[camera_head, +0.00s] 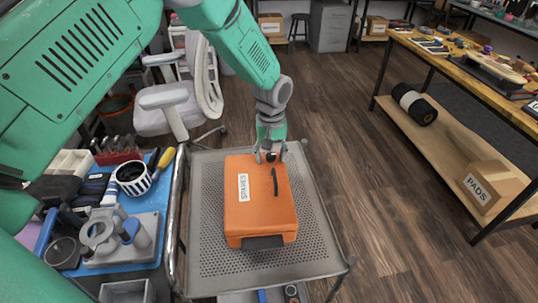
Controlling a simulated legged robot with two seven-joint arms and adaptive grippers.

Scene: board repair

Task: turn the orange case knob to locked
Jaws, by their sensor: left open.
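The orange case (258,205) lies on a grey perforated cart top (215,252). It has a white label (243,187) on its left part and a dark handle or latch (263,242) on its near side. A small black knob (275,181) stands up from its top, near the far right. My left gripper (270,157) points down at the case's far edge, just beyond the knob. Its fingers are apart, and a small dark part shows between them. I cannot tell whether they touch the case. My right gripper is not in view.
A blue-topped bench (147,257) with tools, a striped mug (133,178) and clamps stands close on the left. A white chair (175,100) is behind. A wooden workbench (455,68) with a PADS box (482,186) below is at right. The floor between is clear.

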